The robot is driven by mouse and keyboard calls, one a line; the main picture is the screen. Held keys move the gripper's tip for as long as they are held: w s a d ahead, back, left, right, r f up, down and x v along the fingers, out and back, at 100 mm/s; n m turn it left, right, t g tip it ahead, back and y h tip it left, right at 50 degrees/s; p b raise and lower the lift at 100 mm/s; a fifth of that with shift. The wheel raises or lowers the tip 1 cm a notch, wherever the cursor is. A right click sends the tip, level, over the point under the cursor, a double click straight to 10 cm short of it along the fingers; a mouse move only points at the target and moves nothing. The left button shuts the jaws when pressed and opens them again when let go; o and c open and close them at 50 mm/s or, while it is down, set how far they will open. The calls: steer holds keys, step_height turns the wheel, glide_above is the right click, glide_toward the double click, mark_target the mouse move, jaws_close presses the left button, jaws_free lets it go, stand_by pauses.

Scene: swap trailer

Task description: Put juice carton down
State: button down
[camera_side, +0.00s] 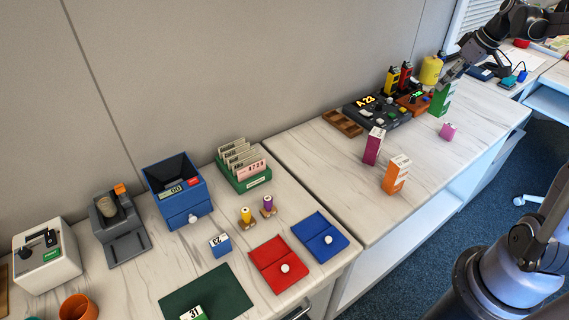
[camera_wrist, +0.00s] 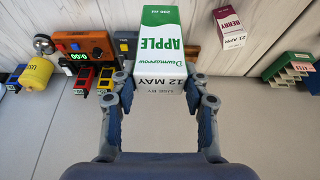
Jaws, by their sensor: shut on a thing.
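The juice carton is green and white, labelled APPLE, and sits between my fingers in the wrist view (camera_wrist: 160,45). In the side view the carton (camera_side: 441,101) is upright at the far right part of the counter. My gripper (camera_side: 447,82) is shut on its upper part; both fingers also show on either side of it in the wrist view (camera_wrist: 160,84). The carton's base is at or just above the counter; I cannot tell whether it touches.
A dark console (camera_side: 378,110), an orange device (camera_side: 412,103) and a yellow canister (camera_side: 430,70) stand behind. Bare counter lies between the cartons and the front edge.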

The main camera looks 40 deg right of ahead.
step_height(320, 180, down, 5)
steer(key=s+d, duration=0.2)
steer(key=s, duration=0.1)
steer(key=w+a+f, duration=0.4)
steer(key=w+f, duration=0.6)
steer(key=f, duration=0.1)
steer(key=shift+w+a, duration=0.35)
steer(key=shift+f, duration=0.15)
steer(key=c, duration=0.7)
jaws_free()
steer(key=shift+o, duration=0.2)
